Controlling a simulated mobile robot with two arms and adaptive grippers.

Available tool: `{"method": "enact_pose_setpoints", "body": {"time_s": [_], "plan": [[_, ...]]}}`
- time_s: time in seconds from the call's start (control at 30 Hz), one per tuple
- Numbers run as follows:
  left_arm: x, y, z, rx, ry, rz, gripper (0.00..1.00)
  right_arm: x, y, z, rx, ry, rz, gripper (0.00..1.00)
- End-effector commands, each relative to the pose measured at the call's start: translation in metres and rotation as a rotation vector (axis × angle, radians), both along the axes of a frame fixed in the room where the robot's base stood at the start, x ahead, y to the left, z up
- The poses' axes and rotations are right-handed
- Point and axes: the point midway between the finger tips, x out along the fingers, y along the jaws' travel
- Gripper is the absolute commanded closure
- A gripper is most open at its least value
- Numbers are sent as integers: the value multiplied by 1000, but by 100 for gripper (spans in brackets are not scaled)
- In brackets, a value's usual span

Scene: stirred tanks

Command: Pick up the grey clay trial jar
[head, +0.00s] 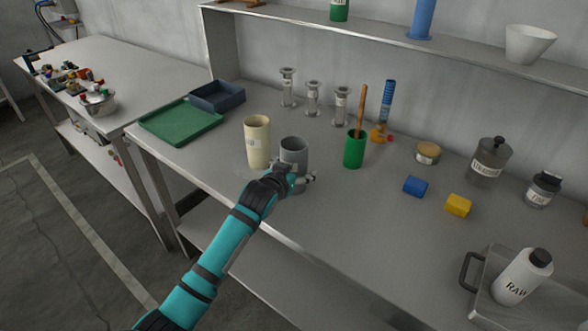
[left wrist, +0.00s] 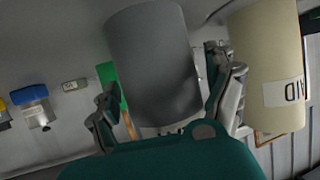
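The grey clay trial jar (head: 294,155) stands upright on the long grey bench, just right of a cream jar (head: 257,140). My left gripper (head: 294,181) is at the front of the grey jar, low on its side. In the left wrist view the grey jar (left wrist: 152,62) sits between the two fingers of my left gripper (left wrist: 165,98). The fingers are spread, one on each side, with a narrow gap on the right side; contact on the left side is hard to tell. The lower jar is partly hidden by the gripper in the head view. My right gripper is not in view.
The cream jar stands close to the left of the grey jar. A green cup (head: 354,150) with a wooden stick stands to the right. Green (head: 180,125) and dark blue (head: 217,97) trays lie to the left. Bench front right of the arm is mostly clear.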

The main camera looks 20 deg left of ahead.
Motion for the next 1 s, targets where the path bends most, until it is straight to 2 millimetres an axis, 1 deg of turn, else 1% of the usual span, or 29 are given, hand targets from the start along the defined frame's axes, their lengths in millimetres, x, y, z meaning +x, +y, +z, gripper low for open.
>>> {"method": "enact_pose_setpoints", "body": {"time_s": [0.03, 0.3, 0.4, 0.77, 0.87, 1.0], "plan": [[0, 0, 0, 0, 0, 0, 23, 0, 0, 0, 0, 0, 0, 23], [0, 0, 0, 0, 0, 0, 58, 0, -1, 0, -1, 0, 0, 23], [0, 0, 0, 0, 0, 0, 69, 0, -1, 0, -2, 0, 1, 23], [0, 0, 2, 0, -1, 0, 69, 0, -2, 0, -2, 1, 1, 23], [0, 0, 6, 0, -4, 0, 69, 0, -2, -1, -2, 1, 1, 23], [1, 0, 19, -1, -6, 0, 69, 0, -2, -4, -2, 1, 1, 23]]}}
